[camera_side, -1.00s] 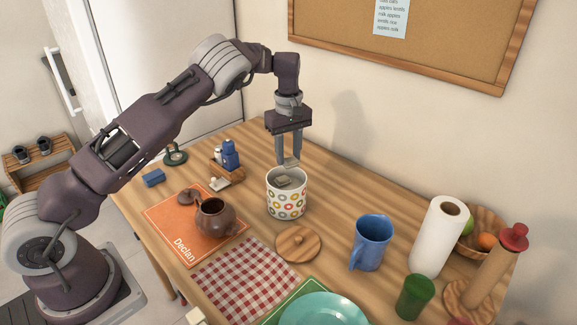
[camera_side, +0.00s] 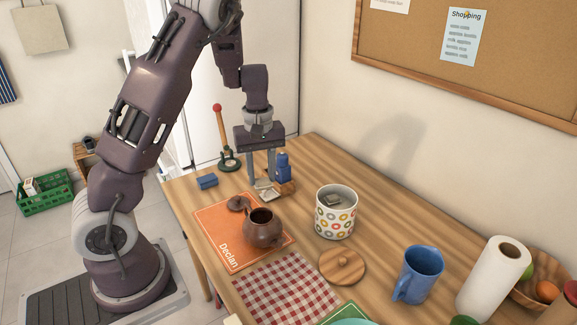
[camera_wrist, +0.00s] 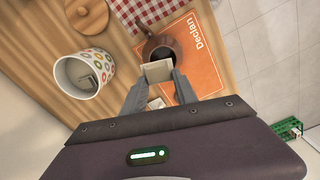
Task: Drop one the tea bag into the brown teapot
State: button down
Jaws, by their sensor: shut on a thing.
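My gripper (camera_side: 262,182) is shut on a pale square tea bag (camera_wrist: 158,71), which shows between the fingertips in the wrist view. In the side view the gripper points down, just behind the brown teapot (camera_side: 263,230). The teapot sits open on the orange "Declan" mat (camera_side: 213,225); its dark mouth shows in the wrist view, just past the tea bag. The teapot's brown lid (camera_side: 238,203) lies on the mat beside it. A white canister with coloured rings (camera_side: 336,222) stands open to the right, with more tea bags inside.
A round wooden lid (camera_side: 342,266) and a blue mug (camera_side: 418,274) are right of the teapot. A blue bottle (camera_side: 283,167) stands close behind the gripper. A blue block (camera_side: 207,181) lies at the back left. A checked cloth (camera_side: 285,285) is in front.

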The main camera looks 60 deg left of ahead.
notch_tip(320, 180, down, 6)
jog(key=shift+r, duration=0.1)
jog(key=c, duration=0.9)
grip_release()
